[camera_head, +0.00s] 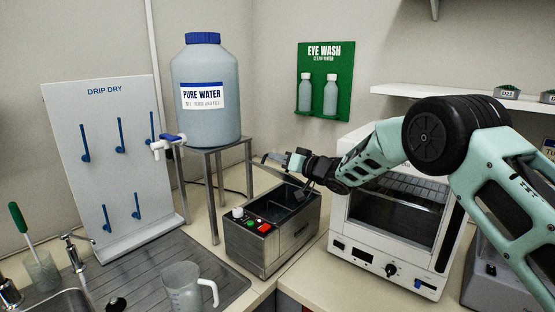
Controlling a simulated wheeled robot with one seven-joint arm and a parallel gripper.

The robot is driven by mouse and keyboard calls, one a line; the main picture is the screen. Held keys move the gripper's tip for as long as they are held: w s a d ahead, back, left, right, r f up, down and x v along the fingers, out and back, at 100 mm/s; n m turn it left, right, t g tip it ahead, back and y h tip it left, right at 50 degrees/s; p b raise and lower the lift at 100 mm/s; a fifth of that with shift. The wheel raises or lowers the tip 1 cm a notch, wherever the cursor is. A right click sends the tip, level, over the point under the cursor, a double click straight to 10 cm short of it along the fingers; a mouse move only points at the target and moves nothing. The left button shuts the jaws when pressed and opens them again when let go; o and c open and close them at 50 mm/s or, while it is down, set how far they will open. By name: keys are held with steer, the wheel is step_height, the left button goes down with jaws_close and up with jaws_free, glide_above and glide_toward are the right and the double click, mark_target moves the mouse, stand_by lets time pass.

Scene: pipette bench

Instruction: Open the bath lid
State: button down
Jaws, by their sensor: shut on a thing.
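The bath (268,246) is a grey metal box on the counter, with a white knob and green and red buttons on its front panel. Its top is open and the dark inside shows. A thin grey edge, which looks like the bath lid (272,156), stands up above the back of the bath. My gripper (293,160) is above the bath's back edge, shut at this lid. The fingers and the lid are small here and partly hidden, so the exact grip point is unclear.
A white oven (388,262) stands close to the right of the bath. A metal stand (212,200) with a water tank (206,125) is behind and left. A clear jug (182,288) stands on the drainboard in front. A drip-dry board (104,190) is at left.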

steer(key=shift+d, duration=0.1)
steer(key=c, duration=1.5)
jaws_free()
step_height(320, 180, up, 10)
steer(key=b, duration=0.2)
steer(key=shift+b, duration=0.35)
